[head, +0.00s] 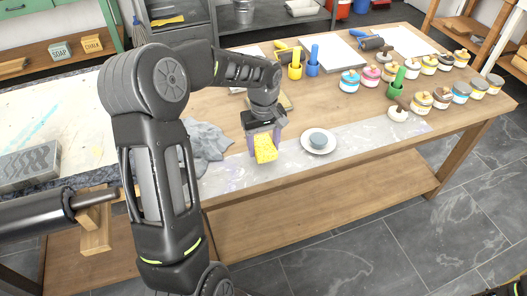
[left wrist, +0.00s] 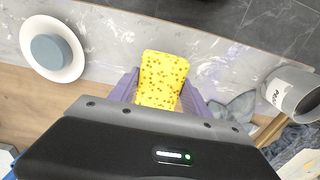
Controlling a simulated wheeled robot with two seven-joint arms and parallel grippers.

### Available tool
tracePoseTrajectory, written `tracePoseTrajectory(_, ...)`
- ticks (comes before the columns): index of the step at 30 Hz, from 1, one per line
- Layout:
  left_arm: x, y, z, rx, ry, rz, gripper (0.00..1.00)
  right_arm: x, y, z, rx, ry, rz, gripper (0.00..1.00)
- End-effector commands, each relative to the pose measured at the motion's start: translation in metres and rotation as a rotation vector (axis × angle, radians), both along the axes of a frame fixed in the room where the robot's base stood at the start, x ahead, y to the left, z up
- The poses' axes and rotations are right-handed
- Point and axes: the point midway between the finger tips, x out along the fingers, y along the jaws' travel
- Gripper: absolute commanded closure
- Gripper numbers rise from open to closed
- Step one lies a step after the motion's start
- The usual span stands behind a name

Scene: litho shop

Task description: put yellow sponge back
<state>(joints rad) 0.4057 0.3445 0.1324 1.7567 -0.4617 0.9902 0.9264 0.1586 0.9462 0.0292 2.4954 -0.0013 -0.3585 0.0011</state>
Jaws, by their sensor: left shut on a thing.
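The yellow sponge (head: 265,148) is in my left gripper (head: 264,140), over the pale marbled strip (head: 355,144) at the table's front edge. In the left wrist view the sponge (left wrist: 161,80) shows brown specks and sits between the two purple fingers of my left gripper (left wrist: 160,95), which are shut on it. In the head view a white saucer (head: 331,147) with a grey-blue round thing (head: 318,140) on it stands just right of the sponge. My right gripper is not in view.
A crumpled grey cloth (head: 207,142) lies left of the sponge. Several paint jars (head: 441,98) and upright coloured holders (head: 313,67) stand on the right and back of the table (head: 300,101). A labelled grey container (left wrist: 291,92) shows at right in the left wrist view.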

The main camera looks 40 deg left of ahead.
Motion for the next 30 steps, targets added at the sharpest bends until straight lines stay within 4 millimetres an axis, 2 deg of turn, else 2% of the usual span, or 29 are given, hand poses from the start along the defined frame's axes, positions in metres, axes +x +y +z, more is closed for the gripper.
tracePoseTrajectory(3,-0.001,0.0,-0.018,-0.002,0.005,0.0,0.77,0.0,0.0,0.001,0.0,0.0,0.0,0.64)
tracePoseTrajectory(6,-0.001,0.0,-0.028,-0.001,0.002,0.0,0.77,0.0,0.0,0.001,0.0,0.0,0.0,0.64)
tracePoseTrajectory(18,0.0,0.0,-0.034,-0.001,0.001,0.0,0.77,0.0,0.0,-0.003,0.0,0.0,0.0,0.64)
tracePoseTrajectory(19,0.0,0.0,-0.033,0.0,0.0,0.0,0.43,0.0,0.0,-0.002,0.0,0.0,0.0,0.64)
tracePoseTrajectory(26,0.0,0.0,-0.032,-0.001,0.001,0.0,0.24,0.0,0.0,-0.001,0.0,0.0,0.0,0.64)
tracePoseTrajectory(30,0.0,0.0,-0.032,-0.001,0.001,0.0,0.23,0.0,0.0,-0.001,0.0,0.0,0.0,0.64)
